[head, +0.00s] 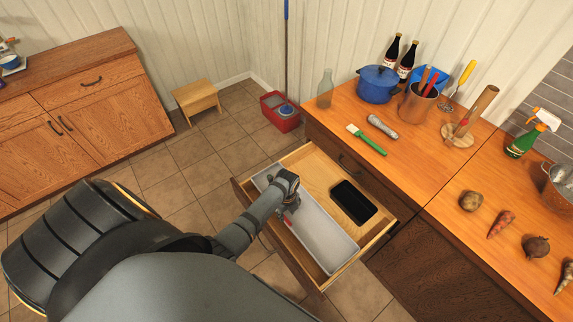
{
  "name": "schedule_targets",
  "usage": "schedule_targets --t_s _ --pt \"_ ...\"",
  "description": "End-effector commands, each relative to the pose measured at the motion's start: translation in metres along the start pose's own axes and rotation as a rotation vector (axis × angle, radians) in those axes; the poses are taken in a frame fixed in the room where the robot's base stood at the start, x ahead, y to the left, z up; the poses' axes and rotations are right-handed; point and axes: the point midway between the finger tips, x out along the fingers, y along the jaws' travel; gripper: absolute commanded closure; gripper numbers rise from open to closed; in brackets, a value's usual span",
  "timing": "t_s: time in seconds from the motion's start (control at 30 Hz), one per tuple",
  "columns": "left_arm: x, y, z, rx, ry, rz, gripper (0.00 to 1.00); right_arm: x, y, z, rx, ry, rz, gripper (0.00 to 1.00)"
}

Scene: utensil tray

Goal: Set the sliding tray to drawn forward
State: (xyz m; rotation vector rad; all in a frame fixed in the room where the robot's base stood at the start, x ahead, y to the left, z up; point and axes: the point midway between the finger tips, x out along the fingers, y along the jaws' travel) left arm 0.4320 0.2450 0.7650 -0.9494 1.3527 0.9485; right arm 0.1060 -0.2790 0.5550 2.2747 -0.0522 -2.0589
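The sliding tray (325,243) is a long pale grey tray inside a pulled-out wooden drawer (316,166). It lies along the drawer's front panel side, and bare drawer floor with a black phone-like object (353,202) shows between it and the counter. My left gripper (291,208) reaches down over the middle of the tray, with a small red part near its tip. My own wrist hides the fingers, so I cannot tell whether they are open, shut, or touching the tray. My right gripper is not in view.
The counter (405,155) at right bears a blue pot (378,84), bottles, a utensil pot, a green-handled brush (367,139) and vegetables. A red bucket (280,111) and a wooden stool (196,98) stand behind.

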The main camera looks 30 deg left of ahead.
Motion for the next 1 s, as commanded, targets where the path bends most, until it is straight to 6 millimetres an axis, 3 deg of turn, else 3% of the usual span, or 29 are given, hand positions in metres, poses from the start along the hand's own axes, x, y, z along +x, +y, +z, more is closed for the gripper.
schedule_targets --t_s 0.1,0.3,0.87,1.0 --pt "-0.027 0.000 0.000 0.000 0.000 -0.001 0.64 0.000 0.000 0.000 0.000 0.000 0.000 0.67" --pt "-0.054 0.000 0.000 0.001 0.001 0.000 0.64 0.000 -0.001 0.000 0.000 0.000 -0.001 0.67" --pt "-0.058 0.000 0.000 0.000 0.001 0.001 0.64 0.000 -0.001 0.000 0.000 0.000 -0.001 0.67" --pt "-0.064 0.009 -0.002 -0.120 -0.013 -0.016 0.64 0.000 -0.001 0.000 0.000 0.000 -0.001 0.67"
